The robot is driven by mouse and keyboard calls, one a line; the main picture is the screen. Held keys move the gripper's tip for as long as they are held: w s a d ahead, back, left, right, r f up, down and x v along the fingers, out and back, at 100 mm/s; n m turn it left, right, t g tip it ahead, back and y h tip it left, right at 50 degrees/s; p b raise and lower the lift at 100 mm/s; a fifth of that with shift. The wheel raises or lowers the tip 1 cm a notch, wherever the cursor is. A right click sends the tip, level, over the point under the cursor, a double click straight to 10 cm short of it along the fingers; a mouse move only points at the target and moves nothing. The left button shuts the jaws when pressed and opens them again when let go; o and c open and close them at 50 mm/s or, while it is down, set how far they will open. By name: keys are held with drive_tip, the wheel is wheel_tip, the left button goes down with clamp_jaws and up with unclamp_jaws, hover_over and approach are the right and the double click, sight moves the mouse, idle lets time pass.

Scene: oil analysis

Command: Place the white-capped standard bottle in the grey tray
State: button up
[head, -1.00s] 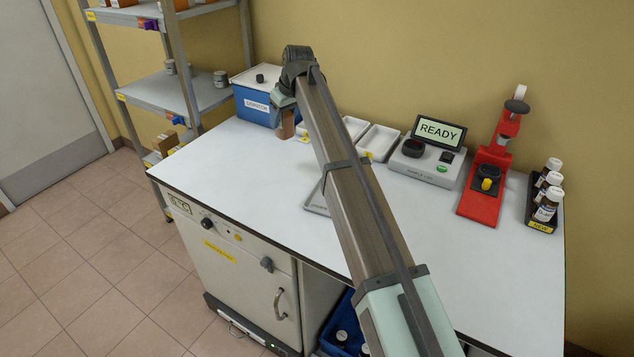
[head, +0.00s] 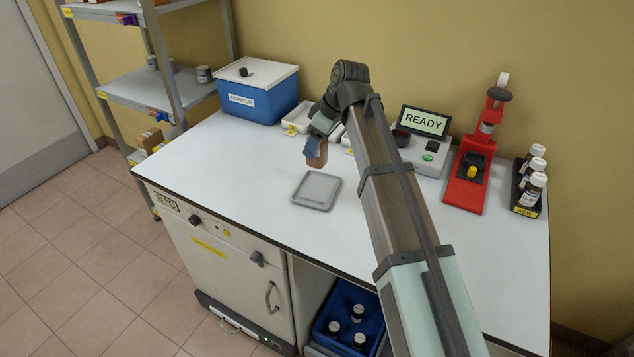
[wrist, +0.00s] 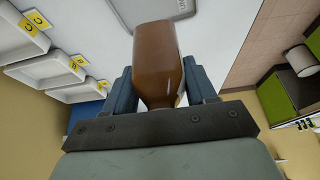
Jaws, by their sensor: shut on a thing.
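My gripper (head: 313,143) is shut on a brown bottle (head: 317,156), which hangs below it over the white bench. In the wrist view the bottle (wrist: 157,58) is between the two blue fingers (wrist: 158,86), its neck toward the palm. Its cap is hidden, so I cannot tell the colour. The grey tray (head: 301,199) is a shallow, empty square on the bench, just in front of and below the bottle in the head view. A corner of the tray (wrist: 160,9) shows beyond the bottle in the wrist view.
A blue lidded box (head: 258,103) and white trays (head: 298,122) stand behind. A display device (head: 425,154), a red stand (head: 466,190) and a black rack (head: 527,206) of white-capped bottles are at right. The bench's front left is clear.

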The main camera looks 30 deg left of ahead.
sight(325, 156)
drive_tip(key=shift+f, duration=4.85)
drive_tip(key=shift+f, duration=0.1)
drive_tip(key=o, duration=1.1)
drive_tip(key=shift+o, duration=0.2)
drive_tip(key=v, duration=1.2)
